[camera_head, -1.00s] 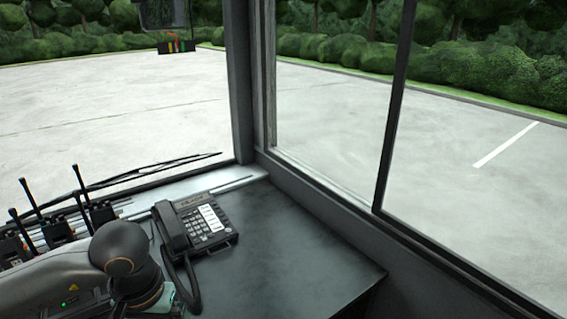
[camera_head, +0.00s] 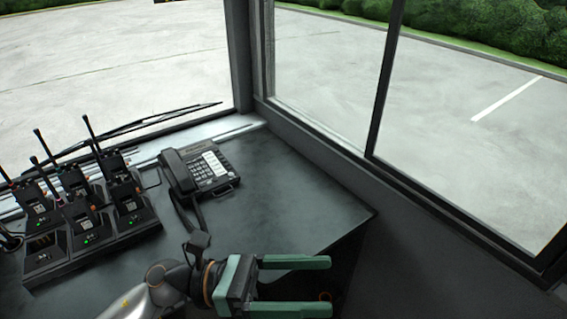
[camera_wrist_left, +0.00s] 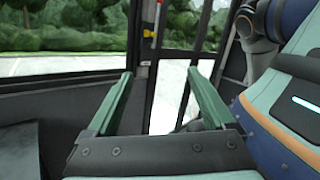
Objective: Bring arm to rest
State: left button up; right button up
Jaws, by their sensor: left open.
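My left gripper (camera_head: 330,285) is open and empty at the bottom middle of the head view, past the front edge of the dark desk (camera_head: 270,215). Its two green fingers point right and lie well apart. In the left wrist view my left gripper (camera_wrist_left: 160,95) shows both green fingers spread with nothing between them. Beyond them are a window and a door frame. My own body fills the right side of that view. My right gripper is not in view.
A black desk telephone (camera_head: 201,170) with a coiled cord stands at the back of the desk. Several walkie-talkies stand in a charger (camera_head: 140,222) at the left. Windows (camera_head: 330,70) border the desk behind and at right. The desk's right part is clear.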

pick_arm(q)
jog(key=w+a+f+n+t+y+p, duration=0.1)
jog(key=w+a+f+n+t+y, duration=0.3)
jog(key=n+t, duration=0.6)
jog(key=w+a+r+n+t+h, duration=0.15)
jog(key=w+n+t, duration=0.4)
jog(key=n, duration=0.85)
jog(key=w+a+f+n+t+y+p, duration=0.1)
jog(key=a+f+n+t+y, duration=0.2)
jog(key=a+f+n+y, duration=0.7)
jog(key=s+a+f+n+g+y, duration=0.2)
jog(key=s+f+n+g, duration=0.1)
jog(key=s+f+n, duration=0.4)
jog(key=s+a+f+n+g+y, duration=0.2)
jog(key=s+f+n, duration=0.4)
jog(key=f+n, duration=0.3)
notch_tip(320, 180, down, 4)
jog(key=shift+s+a+g+y+p, duration=0.45)
jog(key=shift+g+y, duration=0.2)
jog(key=shift+g, duration=0.6)
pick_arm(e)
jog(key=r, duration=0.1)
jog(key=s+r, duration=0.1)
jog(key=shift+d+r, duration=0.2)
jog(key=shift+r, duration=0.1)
pick_arm(q)
jog(key=shift+w+d, duration=0.1)
